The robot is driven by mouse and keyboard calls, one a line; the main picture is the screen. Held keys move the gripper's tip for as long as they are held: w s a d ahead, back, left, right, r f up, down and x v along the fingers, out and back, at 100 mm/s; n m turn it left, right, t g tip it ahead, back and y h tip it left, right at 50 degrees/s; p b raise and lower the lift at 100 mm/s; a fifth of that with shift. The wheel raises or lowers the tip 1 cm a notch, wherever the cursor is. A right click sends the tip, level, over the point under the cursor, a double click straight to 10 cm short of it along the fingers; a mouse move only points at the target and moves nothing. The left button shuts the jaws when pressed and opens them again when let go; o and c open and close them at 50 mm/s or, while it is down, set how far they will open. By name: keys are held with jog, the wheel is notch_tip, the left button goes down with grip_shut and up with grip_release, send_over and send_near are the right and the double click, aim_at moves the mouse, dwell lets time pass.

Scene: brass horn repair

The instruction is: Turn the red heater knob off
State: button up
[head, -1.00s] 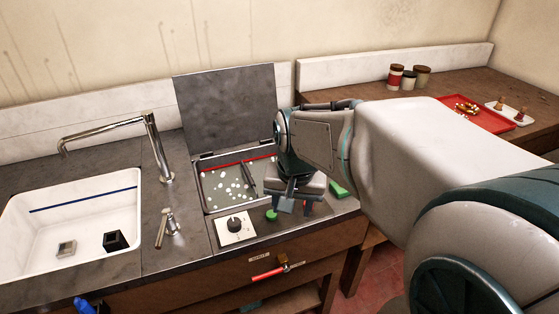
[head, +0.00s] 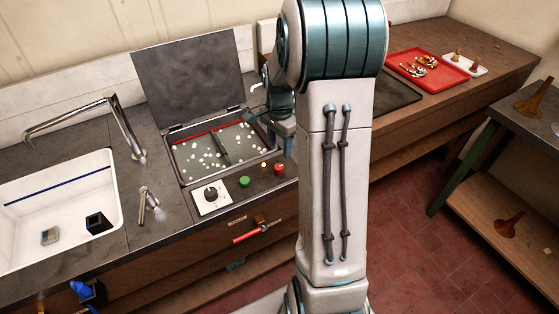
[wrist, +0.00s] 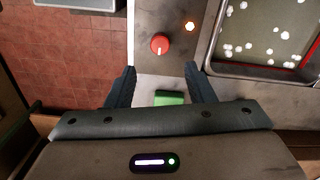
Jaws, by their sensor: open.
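The red heater knob (head: 279,169) sits on the counter's front panel, right of a green button (head: 244,181). In the wrist view the round red knob (wrist: 160,44) shows a pale mark on its side nearest my gripper. In the head view my arm hides most of the gripper.
An open tank (head: 220,150) with bubbly liquid lies behind the knob, its lid raised. A green block (wrist: 170,97) lies below my fingers. A black dial (head: 211,195) is at left. A red-handled valve (head: 258,232) sticks out from the front.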

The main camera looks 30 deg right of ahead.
aim_at(279, 166)
notch_tip(279, 166, down, 8)
jog(key=shift+f+p, duration=0.15)
jog(key=shift+p, duration=0.4)
jog(key=c, duration=1)
